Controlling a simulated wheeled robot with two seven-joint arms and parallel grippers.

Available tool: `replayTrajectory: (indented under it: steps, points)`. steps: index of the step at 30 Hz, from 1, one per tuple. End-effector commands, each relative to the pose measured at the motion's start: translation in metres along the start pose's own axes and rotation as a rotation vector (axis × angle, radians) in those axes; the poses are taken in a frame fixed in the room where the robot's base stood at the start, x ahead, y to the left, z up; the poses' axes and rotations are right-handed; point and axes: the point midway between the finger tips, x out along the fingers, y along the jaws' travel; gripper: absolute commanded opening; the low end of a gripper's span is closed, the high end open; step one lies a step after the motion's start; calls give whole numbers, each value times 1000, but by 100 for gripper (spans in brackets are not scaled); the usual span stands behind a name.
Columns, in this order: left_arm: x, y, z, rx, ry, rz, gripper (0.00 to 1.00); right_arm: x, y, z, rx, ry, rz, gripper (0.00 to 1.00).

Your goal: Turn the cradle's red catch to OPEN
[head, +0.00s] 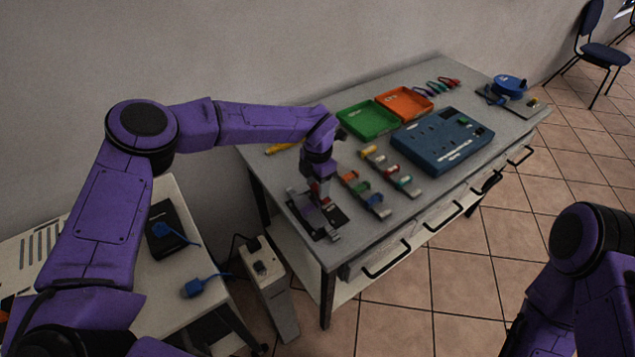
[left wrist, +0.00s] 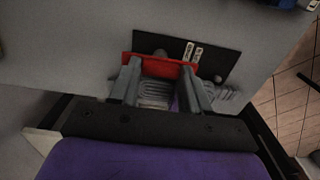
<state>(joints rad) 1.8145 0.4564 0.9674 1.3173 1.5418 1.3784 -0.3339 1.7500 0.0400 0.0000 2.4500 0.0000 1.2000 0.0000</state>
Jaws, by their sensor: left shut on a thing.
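The cradle is a black plate (head: 330,222) with grey metal parts, at the near left corner of the grey workbench. Its red catch (left wrist: 160,68) shows as a red bar in the left wrist view. My left gripper (head: 319,196) points down over the cradle. In the left wrist view its two fingers (left wrist: 160,82) are shut on the red catch, one towards each end. My right gripper is out of view; only part of my right arm shows.
Several coloured clips (head: 370,198) lie right of the cradle. A green tray (head: 369,119), an orange tray (head: 404,103) and a blue panel box (head: 442,140) stand farther along the workbench (head: 290,180). A grey box (head: 266,280) stands below, between the bench and a side table.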

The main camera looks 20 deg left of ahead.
Motion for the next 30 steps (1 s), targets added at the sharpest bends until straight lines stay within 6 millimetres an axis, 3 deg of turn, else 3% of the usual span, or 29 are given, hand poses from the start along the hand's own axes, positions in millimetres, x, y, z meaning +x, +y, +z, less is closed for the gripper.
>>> replayTrajectory:
  steps: [15,16,18,26,30]
  points:
    - [0,0,1,20,-3,1,16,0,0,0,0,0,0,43]
    - [0,0,1,20,-3,1,56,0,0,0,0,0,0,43]
    - [0,0,1,19,-3,1,72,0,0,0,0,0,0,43]
    - [0,0,0,17,-2,0,72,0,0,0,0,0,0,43]
    - [-15,1,1,16,-5,2,72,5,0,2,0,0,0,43]
